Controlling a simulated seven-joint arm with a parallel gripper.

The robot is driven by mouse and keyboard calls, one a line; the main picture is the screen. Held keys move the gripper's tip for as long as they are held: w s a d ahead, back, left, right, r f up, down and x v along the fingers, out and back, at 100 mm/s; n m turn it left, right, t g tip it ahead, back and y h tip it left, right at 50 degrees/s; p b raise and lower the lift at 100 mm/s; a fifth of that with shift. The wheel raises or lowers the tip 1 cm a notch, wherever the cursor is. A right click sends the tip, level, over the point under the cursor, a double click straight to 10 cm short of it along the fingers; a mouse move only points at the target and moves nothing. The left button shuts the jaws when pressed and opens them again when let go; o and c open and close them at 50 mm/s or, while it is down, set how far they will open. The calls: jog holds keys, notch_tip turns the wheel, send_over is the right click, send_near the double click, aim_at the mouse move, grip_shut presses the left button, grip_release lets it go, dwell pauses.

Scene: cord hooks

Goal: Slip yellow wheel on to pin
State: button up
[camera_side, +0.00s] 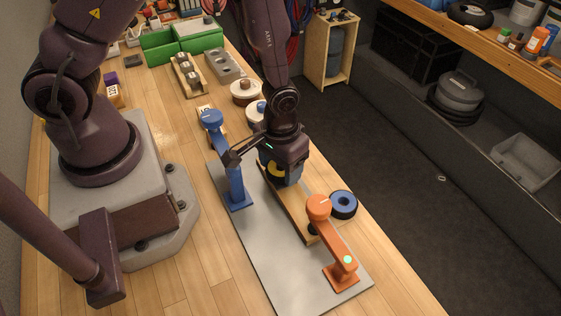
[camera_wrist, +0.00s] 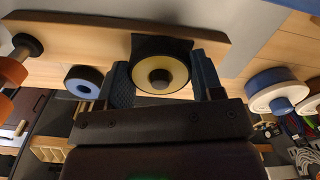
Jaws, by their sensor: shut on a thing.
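The yellow wheel (camera_wrist: 176,66) sits between the two fingers of my gripper (camera_wrist: 162,84) in the wrist view, its round face toward the camera. Its centre is dark and round; I cannot tell whether that is the pin's end or a hole. In the side view a sliver of the yellow wheel (camera_side: 276,170) shows below my gripper (camera_side: 281,176), low over the wooden board (camera_side: 294,213). My gripper is shut on the wheel. A dark pin (camera_wrist: 27,46) stands at the board's other end, partly behind the orange post's head in the side view.
An orange post (camera_side: 334,243) and a blue post (camera_side: 235,180) stand on the grey plate (camera_side: 262,262). A black wheel with a blue face (camera_side: 343,204) lies right of the board. White-sided wheels (camera_side: 245,91) lie behind my gripper. The front of the plate is clear.

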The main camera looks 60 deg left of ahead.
jog(key=shift+f, duration=0.15)
jog(key=o, duration=1.2)
jog(key=shift+r, duration=3.55)
